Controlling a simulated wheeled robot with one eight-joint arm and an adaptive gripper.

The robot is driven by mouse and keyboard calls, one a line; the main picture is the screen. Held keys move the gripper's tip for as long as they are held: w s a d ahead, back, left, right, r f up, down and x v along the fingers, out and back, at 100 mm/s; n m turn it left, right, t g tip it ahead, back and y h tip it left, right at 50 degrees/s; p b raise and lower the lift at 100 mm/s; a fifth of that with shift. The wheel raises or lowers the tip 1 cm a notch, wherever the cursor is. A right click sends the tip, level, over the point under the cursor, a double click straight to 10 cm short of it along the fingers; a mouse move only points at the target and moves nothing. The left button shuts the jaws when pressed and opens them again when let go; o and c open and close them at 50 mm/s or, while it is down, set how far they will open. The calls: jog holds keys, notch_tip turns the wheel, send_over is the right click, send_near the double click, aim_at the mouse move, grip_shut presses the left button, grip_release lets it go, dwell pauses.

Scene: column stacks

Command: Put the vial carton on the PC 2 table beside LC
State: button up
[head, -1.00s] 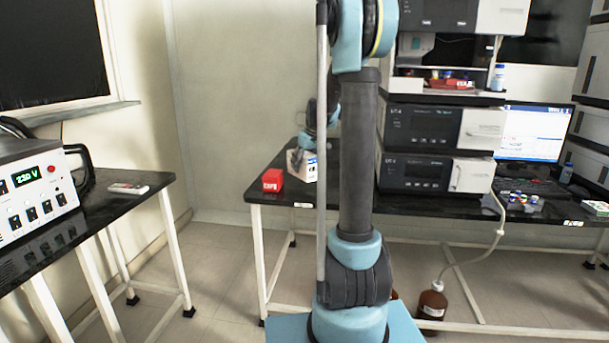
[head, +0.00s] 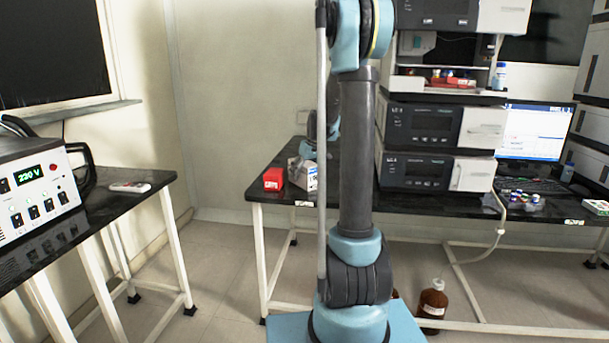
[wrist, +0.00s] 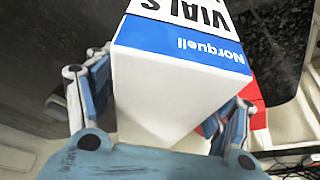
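The vial carton (wrist: 175,85) is white with a blue "Norquell" band and black "VIALS" lettering, and it fills the middle of the wrist view. My gripper (wrist: 172,80) has one finger along each side of it and appears shut on it. In the head view the carton (head: 304,173) is at the left end of the black PC 2 table (head: 350,200), just right of a red box. It looks turned at an angle. My arm partly hides the gripper and carton there, and I cannot tell whether the carton's base touches the table. The LC stack (head: 425,150) stands right of my arm.
The red box (head: 273,179) sits close left of the carton, near the table's front-left edge. A monitor (head: 533,132), keyboard and small colored vials (head: 520,201) are farther right. A brown bottle (head: 432,303) stands on the floor. A separate bench with a power unit (head: 38,185) is at left.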

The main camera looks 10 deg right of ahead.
jog(key=v, duration=1.2)
jog(key=s+a+f+m+g+h, duration=0.1)
jog(key=s+f, duration=0.1)
jog(key=s, duration=1)
jog(key=s+a+f+m, duration=0.1)
jog(key=s+f+m, duration=0.15)
jog(key=s, duration=0.85)
jog(key=s+f+m, duration=0.1)
jog(key=s+f, duration=0.5)
jog(key=s, duration=0.2)
jog(key=s+d+f+h, duration=0.1)
jog(key=s+f, duration=0.5)
jog(key=s, duration=0.3)
jog(key=shift+s+d+m+g, duration=0.3)
jog(key=shift+d+m+g, duration=0.05)
jog(key=shift+g, duration=0.05)
jog(key=shift+w+f, duration=0.15)
